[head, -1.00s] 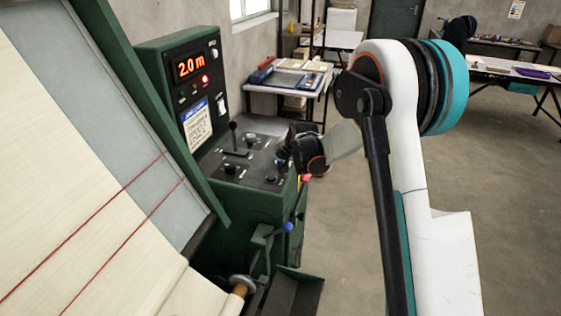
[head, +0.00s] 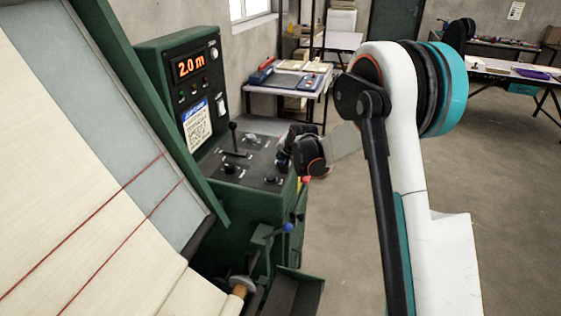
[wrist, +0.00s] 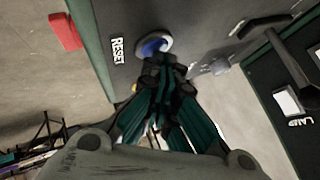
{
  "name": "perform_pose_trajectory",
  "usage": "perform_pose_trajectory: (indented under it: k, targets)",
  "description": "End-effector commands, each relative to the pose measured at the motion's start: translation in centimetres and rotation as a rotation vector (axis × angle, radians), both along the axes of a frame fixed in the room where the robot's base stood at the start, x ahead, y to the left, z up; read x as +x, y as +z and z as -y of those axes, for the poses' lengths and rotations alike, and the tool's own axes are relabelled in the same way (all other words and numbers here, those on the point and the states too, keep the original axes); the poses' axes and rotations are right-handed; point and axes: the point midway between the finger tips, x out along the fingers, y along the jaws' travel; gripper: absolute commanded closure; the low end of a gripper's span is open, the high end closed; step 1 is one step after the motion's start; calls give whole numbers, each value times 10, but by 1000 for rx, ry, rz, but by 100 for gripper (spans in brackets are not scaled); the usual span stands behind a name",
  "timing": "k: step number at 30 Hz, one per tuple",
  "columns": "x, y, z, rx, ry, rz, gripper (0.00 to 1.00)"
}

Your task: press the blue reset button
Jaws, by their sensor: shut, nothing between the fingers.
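The blue reset button (wrist: 153,44) sits in a pale ring on the dark panel, beside the white RESET label (wrist: 118,50) in the wrist view. My gripper (wrist: 162,64) is shut and empty. Its fingertips overlap the lower edge of the button in that view; I cannot tell whether they press it. In the head view my gripper (head: 283,162) is at the right side of the sloping control panel (head: 240,172), and the button is hidden behind it.
A black lever (head: 233,138) and knobs stand on the panel left of my gripper. A red button (wrist: 66,31) is on the panel's side. The display (head: 190,65) reads 2.0 m. Cream cloth (head: 80,190) with red lines lies at left. Open floor (head: 350,240) is at right.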

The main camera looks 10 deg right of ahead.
Motion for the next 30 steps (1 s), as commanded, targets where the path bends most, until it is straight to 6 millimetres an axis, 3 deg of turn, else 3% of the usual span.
perform_pose_trajectory:
  k: [11,23,30]
  targets:
    - [0,17,0,0,0,0,100]
    - [0,19,0,0,0,0,100]
    - [0,37,0,0,0,0,100]
